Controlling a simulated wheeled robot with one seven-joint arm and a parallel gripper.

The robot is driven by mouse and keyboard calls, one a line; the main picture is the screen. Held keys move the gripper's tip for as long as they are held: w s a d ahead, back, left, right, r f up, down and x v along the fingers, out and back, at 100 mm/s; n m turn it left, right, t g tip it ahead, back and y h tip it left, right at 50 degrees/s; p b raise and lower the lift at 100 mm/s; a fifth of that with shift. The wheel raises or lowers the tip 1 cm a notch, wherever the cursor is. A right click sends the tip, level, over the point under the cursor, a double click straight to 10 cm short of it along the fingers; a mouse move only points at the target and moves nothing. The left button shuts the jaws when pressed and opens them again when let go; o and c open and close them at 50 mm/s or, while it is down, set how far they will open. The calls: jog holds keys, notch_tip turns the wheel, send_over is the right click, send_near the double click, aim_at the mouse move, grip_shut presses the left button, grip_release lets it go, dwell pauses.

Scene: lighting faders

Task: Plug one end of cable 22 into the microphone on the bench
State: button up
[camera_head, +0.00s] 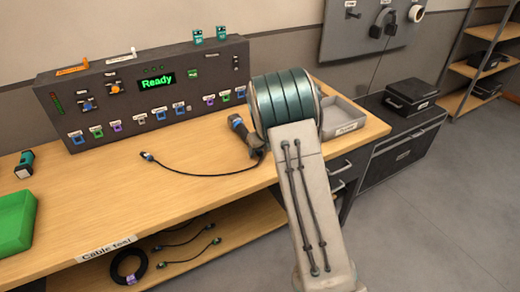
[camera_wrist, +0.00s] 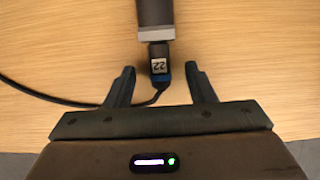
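The microphone (camera_head: 242,134) lies on the bench, dark with a blue band near its head. In the wrist view its dark body and silver rear end (camera_wrist: 154,33) show at the top. A dark plug labelled 22 (camera_wrist: 159,66), with a blue rear part, lines up with that silver end and meets it with no visible gap. How deep it sits cannot be seen. My gripper (camera_wrist: 160,71) is open around the plug, with a gap on each side. In the head view my arm hides my gripper and this plug. The cable's other end (camera_head: 148,156) lies loose on the bench.
A lighting console (camera_head: 150,95) reading "Ready" stands at the back. A grey tray (camera_head: 345,112) sits right of my arm. A green bin (camera_head: 15,220) and a small teal-and-black item (camera_head: 25,164) are at left. More cables lie on the lower shelf (camera_head: 205,262).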

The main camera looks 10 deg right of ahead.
jog(key=v, duration=1.3)
jog(key=s+r+n, duration=0.5)
jog(key=s+n, duration=0.3)
jog(key=s, duration=0.2)
jog(key=s+n+g+h+p, duration=0.1)
jog(key=s+n, duration=2.3)
jog(key=shift+a+r+g, duration=0.3)
jog(key=shift+a+r, duration=0.1)
